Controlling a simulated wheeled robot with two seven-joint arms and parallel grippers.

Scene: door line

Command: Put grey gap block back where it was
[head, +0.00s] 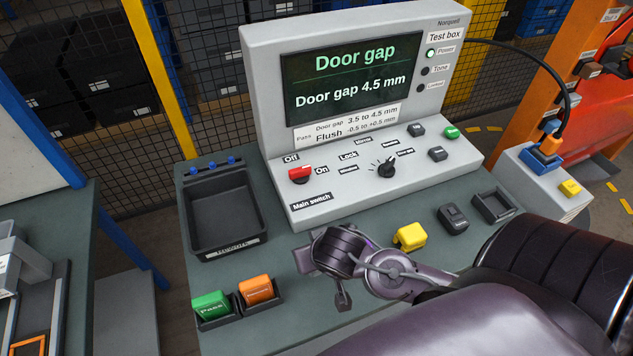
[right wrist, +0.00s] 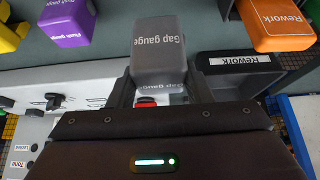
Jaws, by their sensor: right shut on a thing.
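The grey block marked "Gap gauge" (right wrist: 157,50) is between the fingers of my right gripper (right wrist: 158,92) in the right wrist view. In the head view my right gripper (head: 335,272) is over the bench, right of the orange Rework block (head: 257,289); it hides the grey block and the bench beneath it. I cannot tell whether the grey block touches the bench or a holder. A purple Flush gauge block (right wrist: 66,22) is left of it in the wrist view. My left gripper is not in view.
A green Pass block (head: 211,304) stands left of the orange one. A yellow block (head: 410,236), a dark block (head: 453,219) and an empty dark holder (head: 494,206) are to the right. The black Rework tray (head: 194,208) and test box (head: 375,180) stand behind.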

